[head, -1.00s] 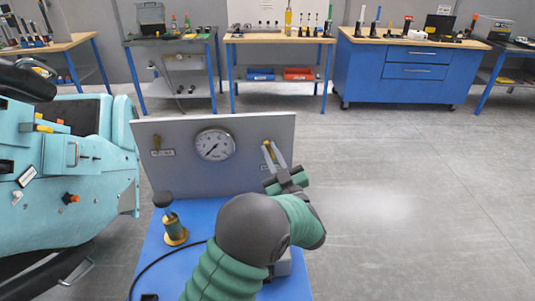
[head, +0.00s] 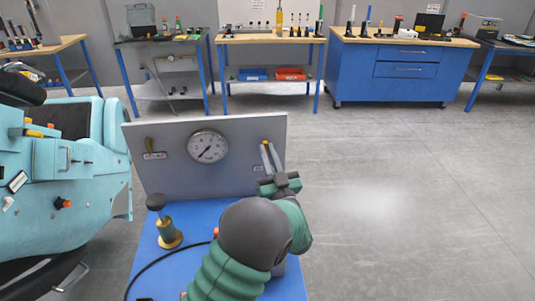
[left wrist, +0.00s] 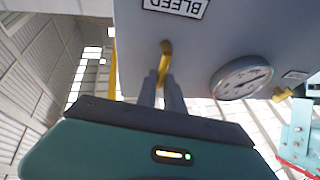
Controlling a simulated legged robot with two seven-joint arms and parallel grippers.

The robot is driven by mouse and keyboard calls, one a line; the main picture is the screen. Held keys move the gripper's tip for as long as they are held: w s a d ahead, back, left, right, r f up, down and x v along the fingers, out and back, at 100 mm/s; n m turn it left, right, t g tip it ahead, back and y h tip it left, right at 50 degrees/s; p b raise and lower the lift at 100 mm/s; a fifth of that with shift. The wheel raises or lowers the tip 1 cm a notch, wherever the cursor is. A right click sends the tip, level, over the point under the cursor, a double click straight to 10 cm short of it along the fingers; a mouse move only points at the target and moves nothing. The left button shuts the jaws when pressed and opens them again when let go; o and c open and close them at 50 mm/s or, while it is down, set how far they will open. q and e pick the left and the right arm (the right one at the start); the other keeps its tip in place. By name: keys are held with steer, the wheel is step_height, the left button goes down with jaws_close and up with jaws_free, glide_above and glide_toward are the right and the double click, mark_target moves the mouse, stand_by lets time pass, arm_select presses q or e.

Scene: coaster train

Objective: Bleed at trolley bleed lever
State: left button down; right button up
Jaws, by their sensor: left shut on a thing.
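The bleed lever (left wrist: 166,48) is a small brass-yellow lever on the grey panel, close to a label reading BLEED (left wrist: 176,7), which appears upside down in the left wrist view. My left gripper (left wrist: 161,80) is shut on this lever, with its two grey fingertips at the lever's end. In the head view my left gripper (head: 268,152) is at the right side of the trolley panel (head: 170,180), and its fingers mostly cover the lever. My right gripper is in neither view.
A round white gauge (head: 208,147) sits mid-panel, with another brass lever (head: 149,145) to its left. A brass plunger with a black knob (head: 168,231) stands on the blue trolley top. A teal machine (head: 60,180) is close on the left. Open floor lies right.

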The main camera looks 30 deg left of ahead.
arm_select(q)
steer(key=shift+f, duration=0.2)
steer(key=c, duration=1.5)
jaws_free()
steer(key=shift+w, duration=0.15)
steer(key=shift+o, duration=0.2)
steer(key=shift+r, duration=0.1)
steer(key=v, duration=0.7)
steer(key=shift+s+d+b, duration=0.2)
steer(key=shift+d+b, duration=0.05)
steer(key=shift+b, duration=0.1)
